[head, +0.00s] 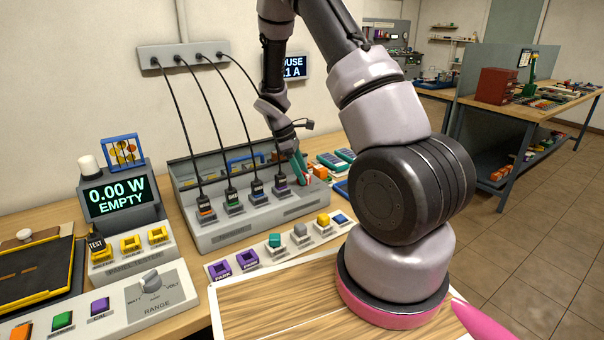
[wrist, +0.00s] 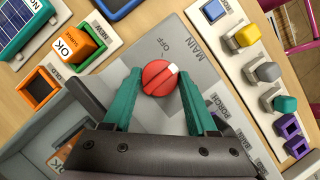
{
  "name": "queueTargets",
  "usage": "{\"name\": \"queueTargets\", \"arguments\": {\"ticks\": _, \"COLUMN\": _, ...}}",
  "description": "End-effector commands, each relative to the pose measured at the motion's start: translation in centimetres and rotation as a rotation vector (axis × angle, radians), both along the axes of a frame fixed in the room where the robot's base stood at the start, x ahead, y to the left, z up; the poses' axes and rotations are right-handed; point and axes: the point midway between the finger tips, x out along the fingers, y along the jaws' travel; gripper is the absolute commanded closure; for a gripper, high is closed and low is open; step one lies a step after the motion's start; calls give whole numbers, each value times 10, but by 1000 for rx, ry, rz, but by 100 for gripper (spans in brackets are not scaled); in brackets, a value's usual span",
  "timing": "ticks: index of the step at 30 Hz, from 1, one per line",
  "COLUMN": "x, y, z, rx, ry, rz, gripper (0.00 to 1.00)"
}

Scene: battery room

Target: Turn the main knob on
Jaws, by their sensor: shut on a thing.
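The main knob (wrist: 158,80) is round and red with a white pointer mark. It sits on a grey panel beside the words MAIN and OFF in the wrist view. Its white mark points up and to the right, to the right of the OFF label. My gripper (wrist: 159,76) has its two green fingers on either side of the knob and is shut on it. In the head view, my gripper (head: 301,167) is at the right end of the grey charging box (head: 240,233), where the knob is mostly hidden.
Several cables run from the wall strip (head: 180,53) to plugs on the box. A row of coloured blocks on a pale strip (head: 265,257) lies in front. A display (head: 108,194) reads 0.00 W EMPTY. Orange bins and a solar panel (wrist: 20,25) lie near my gripper in the wrist view.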

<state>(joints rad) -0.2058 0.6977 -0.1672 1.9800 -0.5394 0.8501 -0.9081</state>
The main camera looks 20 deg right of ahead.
Motion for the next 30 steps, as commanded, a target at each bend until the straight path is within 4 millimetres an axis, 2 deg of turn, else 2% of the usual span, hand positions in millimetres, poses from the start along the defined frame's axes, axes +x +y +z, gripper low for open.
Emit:
{"name": "queueTargets", "arguments": {"ticks": 18, "x": 3, "y": -2, "z": 0, "rx": 1, "ry": -1, "rz": -567, "gripper": 98}}
{"name": "queueTargets", "arguments": {"ticks": 30, "x": 3, "y": -4, "z": 0, "rx": 0, "ry": -1, "rz": -787, "gripper": 98}}
